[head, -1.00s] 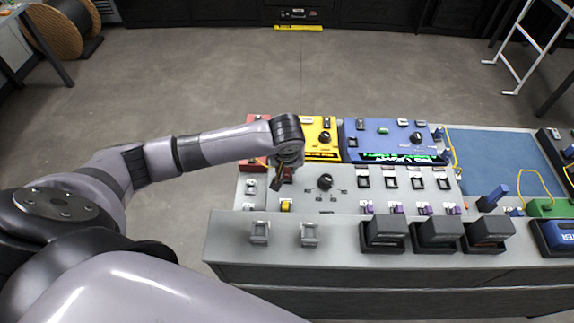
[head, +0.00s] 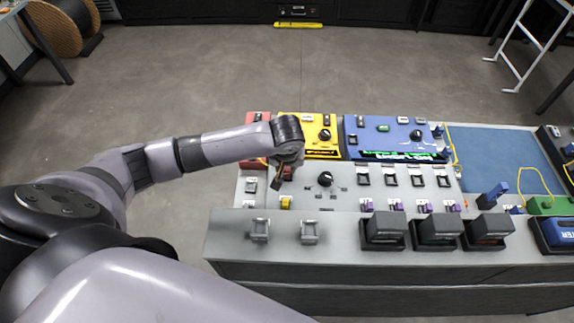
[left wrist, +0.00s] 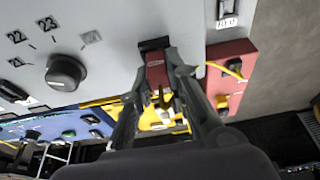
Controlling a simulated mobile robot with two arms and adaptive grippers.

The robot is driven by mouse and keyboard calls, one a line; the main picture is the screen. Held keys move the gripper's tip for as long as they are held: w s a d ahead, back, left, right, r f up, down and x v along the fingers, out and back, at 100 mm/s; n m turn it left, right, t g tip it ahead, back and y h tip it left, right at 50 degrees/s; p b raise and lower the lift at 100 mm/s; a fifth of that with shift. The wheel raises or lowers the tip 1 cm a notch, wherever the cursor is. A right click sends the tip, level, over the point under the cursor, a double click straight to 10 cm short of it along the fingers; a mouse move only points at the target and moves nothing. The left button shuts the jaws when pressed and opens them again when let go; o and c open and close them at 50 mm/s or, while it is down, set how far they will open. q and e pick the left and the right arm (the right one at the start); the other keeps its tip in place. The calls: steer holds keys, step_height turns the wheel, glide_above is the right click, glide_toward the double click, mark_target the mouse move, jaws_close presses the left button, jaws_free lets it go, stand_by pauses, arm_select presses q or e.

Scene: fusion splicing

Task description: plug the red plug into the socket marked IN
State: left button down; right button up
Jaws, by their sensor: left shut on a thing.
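My left gripper (head: 278,178) is over the left part of the grey panel (head: 335,205), pointing down. In the left wrist view its two fingers (left wrist: 161,82) are closed around the red plug (left wrist: 156,68). The plug's far end is at a black socket-like piece (left wrist: 155,44) on the panel; I cannot tell whether it is inserted or only in front of it. In the head view the gripper mostly hides the plug. A label (left wrist: 228,21) beside it is too unclear to read, and I cannot make out an IN mark. My right gripper is not in view.
A black knob (head: 325,180) stands right of the gripper, with several black sockets (head: 390,180) beyond. Yellow (head: 322,140) and blue (head: 395,135) boxes stand behind the panel. Grey brackets (head: 309,232) and dark blocks (head: 384,230) line the front ledge. A blue mat (head: 495,165) is clear at right.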

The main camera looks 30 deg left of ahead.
arm_select(q)
steer(key=c, duration=1.5)
jaws_free()
steer(key=shift+o, duration=0.2)
steer(key=v, duration=1.2)
steer(key=shift+d, duration=0.1)
